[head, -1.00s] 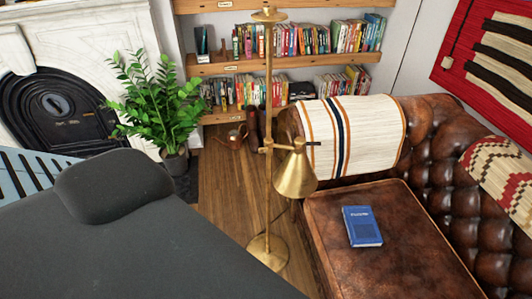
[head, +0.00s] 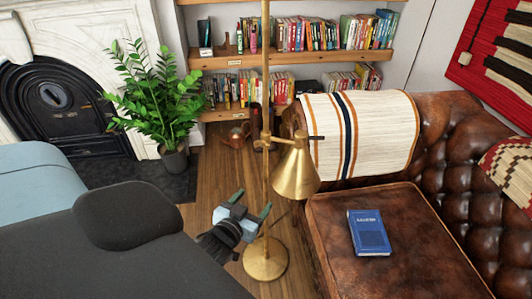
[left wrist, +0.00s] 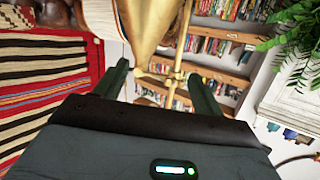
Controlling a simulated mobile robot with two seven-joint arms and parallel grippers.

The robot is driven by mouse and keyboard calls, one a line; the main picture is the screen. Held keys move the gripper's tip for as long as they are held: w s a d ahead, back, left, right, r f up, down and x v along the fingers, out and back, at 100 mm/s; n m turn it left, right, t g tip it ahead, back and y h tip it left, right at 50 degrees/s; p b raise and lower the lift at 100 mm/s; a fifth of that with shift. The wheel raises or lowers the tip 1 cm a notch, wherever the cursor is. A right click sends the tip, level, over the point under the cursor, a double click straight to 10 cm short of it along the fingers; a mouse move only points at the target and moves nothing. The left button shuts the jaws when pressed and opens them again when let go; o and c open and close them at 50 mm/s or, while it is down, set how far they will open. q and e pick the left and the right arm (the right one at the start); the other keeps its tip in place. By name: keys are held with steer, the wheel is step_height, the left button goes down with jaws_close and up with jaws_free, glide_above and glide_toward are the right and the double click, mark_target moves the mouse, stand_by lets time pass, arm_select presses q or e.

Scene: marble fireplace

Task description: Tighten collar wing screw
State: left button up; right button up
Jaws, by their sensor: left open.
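A brass floor lamp has an upright pole (head: 266,80), a cone shade (head: 297,175) and a round base (head: 265,259). A brass collar (head: 266,141) joins the shade's side arm to the pole. A small dark piece (head: 317,138) sticks out at the arm's far end; I cannot tell whether it is the wing screw. My left gripper (head: 252,204) is open and empty, low beside the pole, below the collar. In the left wrist view, the pole and joint (left wrist: 172,75) show beyond the space between the fingers (left wrist: 160,76), with the shade (left wrist: 143,25) above. My right gripper is not in view.
A leather sofa (head: 400,255) with a blue book (head: 368,232) stands right of the lamp. A potted plant (head: 160,100) and a fireplace (head: 60,105) are at left. Bookshelves (head: 300,57) stand behind.

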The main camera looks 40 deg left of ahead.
mark_target(261, 144)
arm_select(q)
steer(key=shift+w+a+r+n+t+y+b, duration=0.3)
steer(key=shift+w+a+r+n+y, duration=0.2)
steer(key=shift+w+a+r, duration=1.25)
steer(key=shift+w+a+r+n+t+y+b, duration=0.3)
steer(key=shift+w+a+r+y, duration=0.55)
steer(key=shift+w, duration=1.75)
steer(key=shift+w+a+r+n+t+y+b, duration=0.4)
steer(key=shift+w+a+r, duration=0.45)
steer(key=shift+w+a, duration=1.05)
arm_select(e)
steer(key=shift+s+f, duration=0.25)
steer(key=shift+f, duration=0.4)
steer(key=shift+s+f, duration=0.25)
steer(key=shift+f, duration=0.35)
arm_select(q)
steer(key=shift+w+d, duration=0.25)
steer(key=shift+c, duration=0.4)
steer(key=c, duration=0.9)
